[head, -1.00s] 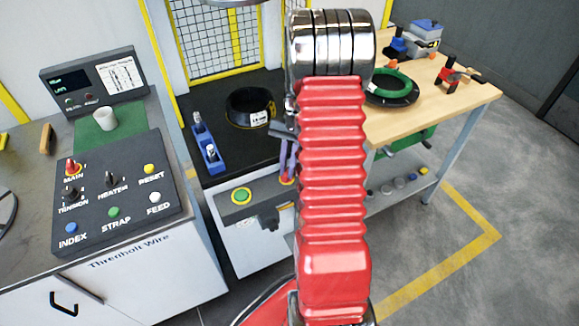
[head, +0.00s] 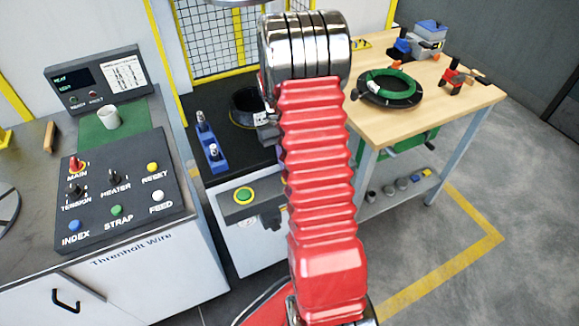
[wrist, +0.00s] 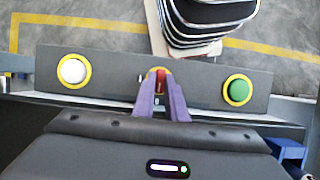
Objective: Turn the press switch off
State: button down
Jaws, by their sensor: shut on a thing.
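The press switch (wrist: 160,80) is a small red handle on a yellow ring, in the middle of the dark control bar in the wrist view. The handle lies upright in that picture. A pale mark shows left of it and a 0-like mark just below. My gripper (wrist: 161,92) has its two purple fingers shut on the handle, one on each side. In the head view the control bar (head: 228,213) shows at its green-button end. My red arm hides the switch and most of my gripper there.
In the wrist view a white button (wrist: 72,71) and a green button (wrist: 238,90) flank the switch. In the head view a blue fixture (head: 212,150) and a black coil (head: 242,104) sit on the press table. A console (head: 115,190) stands left, a wooden bench (head: 425,105) right.

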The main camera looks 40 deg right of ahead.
jog(key=shift+s+a+f, duration=0.1)
jog(key=shift+s+a, duration=0.05)
jog(key=shift+s, duration=0.05)
dwell(0.3)
jog(key=c, duration=1.8)
grip_release()
jog(key=shift+w, duration=0.1)
jog(key=v, duration=1.4)
jog(key=shift+w+f, duration=0.1)
